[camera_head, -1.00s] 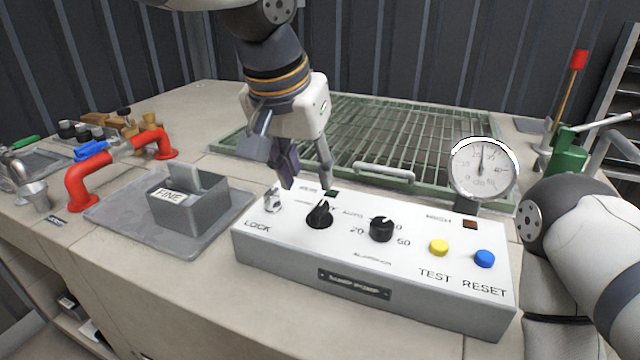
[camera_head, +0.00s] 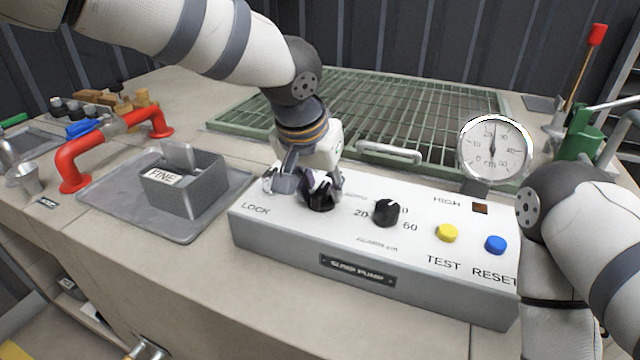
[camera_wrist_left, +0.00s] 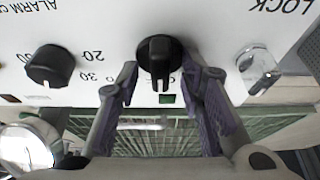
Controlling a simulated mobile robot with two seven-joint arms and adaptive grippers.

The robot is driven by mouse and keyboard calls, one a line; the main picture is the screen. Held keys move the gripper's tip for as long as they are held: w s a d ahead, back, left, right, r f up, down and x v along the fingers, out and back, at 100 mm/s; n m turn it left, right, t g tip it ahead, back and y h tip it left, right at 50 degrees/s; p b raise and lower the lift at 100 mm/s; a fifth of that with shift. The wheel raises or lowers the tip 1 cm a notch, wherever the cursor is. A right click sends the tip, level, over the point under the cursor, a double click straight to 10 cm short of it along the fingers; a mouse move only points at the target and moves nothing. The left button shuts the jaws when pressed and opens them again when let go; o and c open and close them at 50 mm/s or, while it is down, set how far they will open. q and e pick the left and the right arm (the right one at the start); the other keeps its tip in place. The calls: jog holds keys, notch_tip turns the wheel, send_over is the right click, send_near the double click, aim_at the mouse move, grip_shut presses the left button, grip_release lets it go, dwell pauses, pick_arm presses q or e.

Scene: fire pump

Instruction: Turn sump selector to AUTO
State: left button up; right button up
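The sump pump panel (camera_head: 300,262) is a white-topped grey box on the bench. Its black selector knob (camera_head: 320,197) sits near the left end and is partly hidden by my left gripper (camera_head: 308,190). In the left wrist view the knob (camera_wrist_left: 158,60) has a raised bar lying along the picture's vertical. The left gripper's purple-padded fingers (camera_wrist_left: 160,75) stand on either side of the knob, with gaps to its bar. The gripper is open. The selector's position labels are mostly covered. My right gripper is out of view; only part of that arm shows at the right.
On the panel, a lock (camera_wrist_left: 257,68) is beside the selector. A dial knob (camera_head: 387,212), a yellow TEST button (camera_head: 447,232) and a blue RESET button (camera_head: 495,244) are to its right.

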pick_arm(q)
grip_shut()
jog(key=shift+m, duration=0.3)
jog(key=shift+m+h, duration=0.3)
jog(key=shift+m, duration=0.3)
jog(key=shift+w+a+m+g+h, duration=0.1)
jog(key=shift+m+g+h, duration=0.2)
jog(key=shift+m, duration=0.6)
jog(key=m+g+h+b, duration=0.1)
jog(key=m, duration=0.3)
jog(key=shift+w+f, duration=0.1)
jog(key=shift+f, duration=0.05)
jog(key=shift+m+g+h+b, duration=0.3)
jog(key=shift+m+g+b, duration=0.45)
jog(key=shift+m, duration=1.25)
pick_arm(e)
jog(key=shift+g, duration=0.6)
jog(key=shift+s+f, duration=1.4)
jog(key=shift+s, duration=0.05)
pick_arm(q)
jog(key=shift+m, duration=0.3)
jog(key=shift+a, duration=0.1)
